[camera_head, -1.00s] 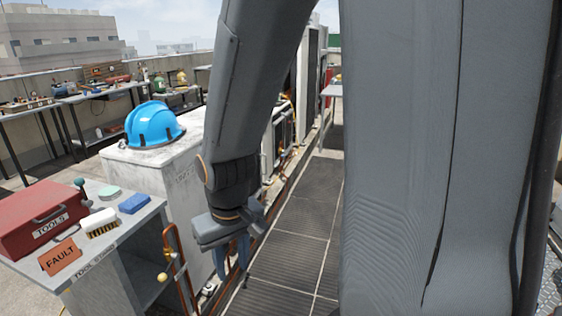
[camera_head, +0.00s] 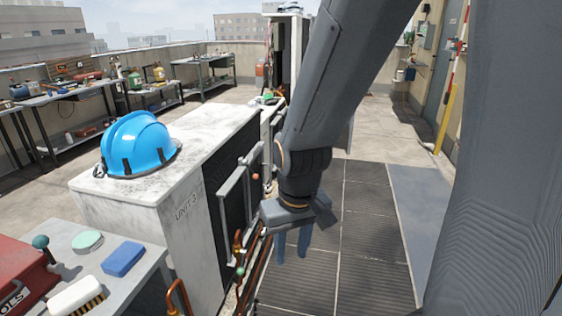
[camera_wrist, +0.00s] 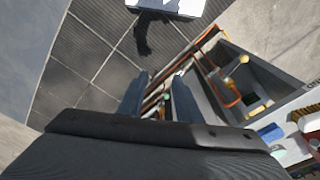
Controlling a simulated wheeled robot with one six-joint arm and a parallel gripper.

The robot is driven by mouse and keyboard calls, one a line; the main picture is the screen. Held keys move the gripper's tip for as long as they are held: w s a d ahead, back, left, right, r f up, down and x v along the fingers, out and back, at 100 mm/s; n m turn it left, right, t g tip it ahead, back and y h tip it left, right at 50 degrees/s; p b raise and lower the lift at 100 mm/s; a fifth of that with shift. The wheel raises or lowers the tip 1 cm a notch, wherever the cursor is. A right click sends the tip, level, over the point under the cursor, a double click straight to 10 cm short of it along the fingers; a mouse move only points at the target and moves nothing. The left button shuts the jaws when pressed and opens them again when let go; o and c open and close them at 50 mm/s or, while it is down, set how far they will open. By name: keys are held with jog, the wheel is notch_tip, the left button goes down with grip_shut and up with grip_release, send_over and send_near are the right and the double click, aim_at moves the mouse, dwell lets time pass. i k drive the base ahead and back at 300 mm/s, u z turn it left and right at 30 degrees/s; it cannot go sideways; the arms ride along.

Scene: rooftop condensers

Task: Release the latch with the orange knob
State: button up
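A small orange knob (camera_head: 255,176) shows on the side of the condenser marked UNIT 3 (camera_head: 185,240), beside pale grey upright bars (camera_head: 224,205). I cannot tell how it joins the latch. My gripper (camera_head: 291,250) hangs fingers down over the dark walkway, to the right of and lower in the picture than the knob, apart from it. In the wrist view my gripper (camera_wrist: 158,92) has its two fingers spread with nothing between them. I cannot make out the orange knob in the wrist view.
A blue hard hat (camera_head: 139,146) rests on the condenser. Copper-coloured pipes (camera_head: 254,268) run along its foot. A tool stand (camera_head: 135,262) with a brush, a blue block and a red toolbox is at lower left. The tiled walkway (camera_head: 370,235) is clear.

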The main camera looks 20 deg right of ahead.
aim_at(255, 177)
jog(key=z, duration=0.1)
jog(key=i, duration=0.25)
jog(key=z, duration=0.05)
jog(key=k, duration=0.7)
jog(key=z, duration=0.7)
jog(key=i, duration=1.3)
jog(key=u, duration=0.35)
